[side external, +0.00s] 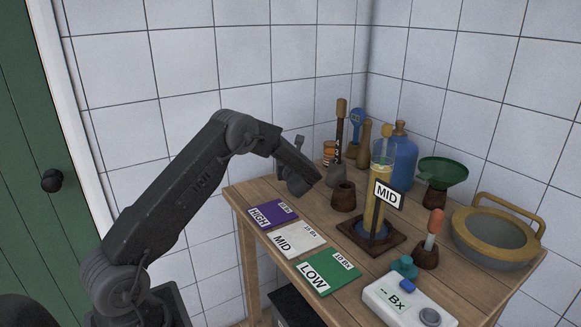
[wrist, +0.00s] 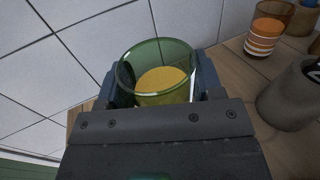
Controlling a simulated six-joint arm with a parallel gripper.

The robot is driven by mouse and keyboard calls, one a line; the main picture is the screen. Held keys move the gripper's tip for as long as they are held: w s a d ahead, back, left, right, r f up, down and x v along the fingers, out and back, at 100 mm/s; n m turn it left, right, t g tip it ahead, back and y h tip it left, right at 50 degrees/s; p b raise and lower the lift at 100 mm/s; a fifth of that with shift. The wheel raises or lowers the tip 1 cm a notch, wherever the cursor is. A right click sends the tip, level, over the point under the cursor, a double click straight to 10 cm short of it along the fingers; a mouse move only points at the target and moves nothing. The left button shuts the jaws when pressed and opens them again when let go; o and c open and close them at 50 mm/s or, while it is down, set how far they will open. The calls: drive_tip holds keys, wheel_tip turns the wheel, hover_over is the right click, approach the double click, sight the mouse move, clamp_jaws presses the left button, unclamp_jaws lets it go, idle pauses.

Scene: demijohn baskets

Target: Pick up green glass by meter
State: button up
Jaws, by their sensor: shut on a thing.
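A clear green glass (wrist: 172,52) with a yellow-tan fill or disc inside sits between my gripper's fingers in the wrist view. My gripper (wrist: 157,85) is shut on it, one finger on each side. In the side view my gripper (side external: 298,178) is at the back left edge of the table, and the glass is hidden or too small to tell there. The white meter (side external: 408,304), showing "-- Bx", lies at the table's front, far from my gripper. A small teal object (side external: 404,267) stands beside the meter.
Purple HIGH (side external: 272,214), white MID (side external: 297,240) and green LOW (side external: 328,271) cards lie along the left edge. A tall yellow cylinder (side external: 374,212) stands mid-table behind a MID sign (side external: 388,194). A grey cup (wrist: 292,97) and an orange striped glass (wrist: 268,30) are right of my gripper.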

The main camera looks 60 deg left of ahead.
drive_tip(key=s+a+r, duration=0.5)
drive_tip(key=s+r, duration=0.1)
drive_tip(key=s, duration=0.3)
drive_tip(key=shift+s+r, duration=0.25)
drive_tip(key=shift+s+a, duration=0.1)
drive_tip(key=shift+a, duration=0.05)
idle(0.4)
drive_tip(key=s+v, duration=0.1)
drive_tip(key=v, duration=2.1)
drive_tip(key=shift+w+d+f, duration=1.3)
drive_tip(key=shift+f, duration=0.4)
drive_tip(key=shift+w+d+f, duration=1.3)
drive_tip(key=shift+f, duration=0.35)
drive_tip(key=shift+w+d+f, duration=1.3)
drive_tip(key=shift+f, duration=0.4)
drive_tip(key=shift+f, duration=0.1)
